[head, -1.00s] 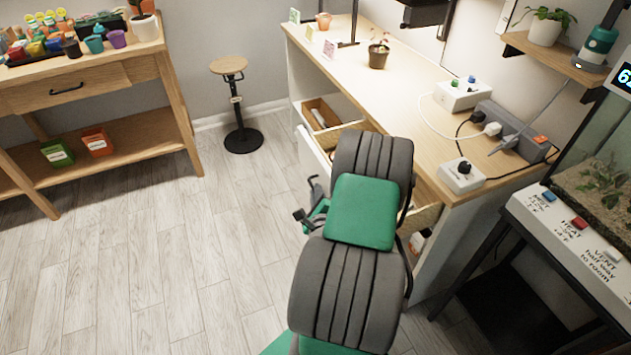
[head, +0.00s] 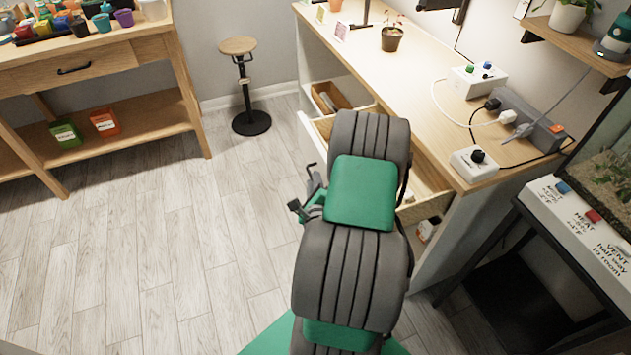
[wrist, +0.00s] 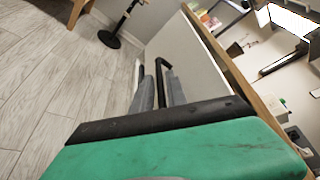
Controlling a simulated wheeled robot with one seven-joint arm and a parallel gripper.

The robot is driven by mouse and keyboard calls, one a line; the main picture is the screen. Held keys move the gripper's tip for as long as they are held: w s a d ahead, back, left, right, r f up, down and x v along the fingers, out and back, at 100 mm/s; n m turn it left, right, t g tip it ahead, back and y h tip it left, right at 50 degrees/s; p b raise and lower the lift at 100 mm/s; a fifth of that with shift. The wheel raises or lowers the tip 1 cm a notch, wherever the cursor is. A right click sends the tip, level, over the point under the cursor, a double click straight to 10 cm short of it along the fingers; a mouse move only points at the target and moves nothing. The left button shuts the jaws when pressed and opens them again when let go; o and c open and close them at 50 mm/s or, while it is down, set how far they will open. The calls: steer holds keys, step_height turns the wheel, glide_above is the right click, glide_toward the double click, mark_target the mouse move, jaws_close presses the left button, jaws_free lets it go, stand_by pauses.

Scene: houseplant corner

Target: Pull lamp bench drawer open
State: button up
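The lamp bench (head: 440,110) has a light wood top and white sides. Its drawer (head: 428,207) stands well open, with wooden side walls; my arm covers much of its middle. The white drawer front (head: 312,140) faces left and shows at its far end. My gripper (head: 308,192) is at the outside of this front. In the wrist view, its grey fingers (wrist: 159,92) are on either side of the black drawer handle (wrist: 164,68) and look closed on it. The exact finger contact is small and partly hidden by my green and black wrist housing.
A potting table (head: 150,50) with pots stands at the upper left, and a round stool (head: 240,46) beside it. A terrarium stand (head: 590,215) is close on the right. The wood floor (head: 150,250) left of my arm is clear.

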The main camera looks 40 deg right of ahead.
steer(key=shift+s+a+r+b, duration=0.1)
steer(key=shift+s+a+b, duration=0.15)
steer(key=shift+s+b, duration=0.2)
steer(key=b+v, duration=0.1)
steer(key=v, duration=0.5)
steer(key=shift+s+a+b, duration=0.2)
steer(key=shift+a+b, duration=0.15)
steer(key=shift+b, duration=0.05)
